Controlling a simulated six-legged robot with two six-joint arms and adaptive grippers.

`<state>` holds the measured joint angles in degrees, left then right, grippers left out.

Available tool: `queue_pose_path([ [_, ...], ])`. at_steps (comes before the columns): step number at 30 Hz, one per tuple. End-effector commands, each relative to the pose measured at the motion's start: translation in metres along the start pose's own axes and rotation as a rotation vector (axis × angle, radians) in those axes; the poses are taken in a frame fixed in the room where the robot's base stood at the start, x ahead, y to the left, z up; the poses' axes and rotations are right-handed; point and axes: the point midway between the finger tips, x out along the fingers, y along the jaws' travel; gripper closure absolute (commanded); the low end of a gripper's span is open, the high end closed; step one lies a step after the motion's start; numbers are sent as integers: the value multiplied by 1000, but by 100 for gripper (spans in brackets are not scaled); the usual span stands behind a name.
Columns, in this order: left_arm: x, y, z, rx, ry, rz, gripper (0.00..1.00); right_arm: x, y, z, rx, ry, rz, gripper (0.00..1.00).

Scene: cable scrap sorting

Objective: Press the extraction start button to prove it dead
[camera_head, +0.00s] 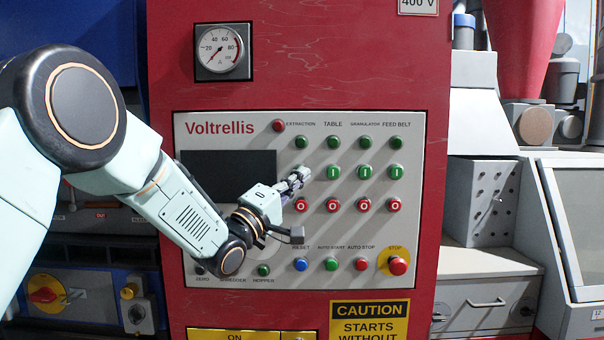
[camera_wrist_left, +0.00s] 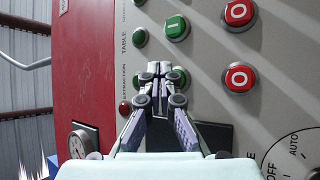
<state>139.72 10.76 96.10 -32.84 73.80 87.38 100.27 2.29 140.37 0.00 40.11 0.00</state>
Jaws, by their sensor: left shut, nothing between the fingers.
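The grey control panel (camera_head: 235,270) carries a column of controls under the label EXTRACTION. My left gripper (camera_head: 302,175) is shut and empty, with its fingertips at the green extraction start button, which they mostly cover in the head view. In the left wrist view my left gripper (camera_wrist_left: 160,76) lies in front of that column, and green of the start button (camera_wrist_left: 183,74) shows beside the fingertips. I cannot tell whether the tips touch the button. The red extraction stop button (camera_head: 301,205) is just below. My right gripper is not in view.
Green start buttons for table (camera_head: 334,173), granulator (camera_head: 365,172) and feed belt (camera_head: 396,172) stand close to the right. A red stop button (camera_head: 398,266) on a yellow base is at lower right. A dark screen (camera_head: 215,170) lies behind my left arm.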

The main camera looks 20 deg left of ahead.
Motion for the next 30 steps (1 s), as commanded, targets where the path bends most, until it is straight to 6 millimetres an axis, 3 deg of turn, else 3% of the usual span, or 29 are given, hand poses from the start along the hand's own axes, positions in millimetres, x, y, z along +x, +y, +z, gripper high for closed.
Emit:
queue_pose_path([
  [30,7,-4,-2,0,0,0,100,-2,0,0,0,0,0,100],
])
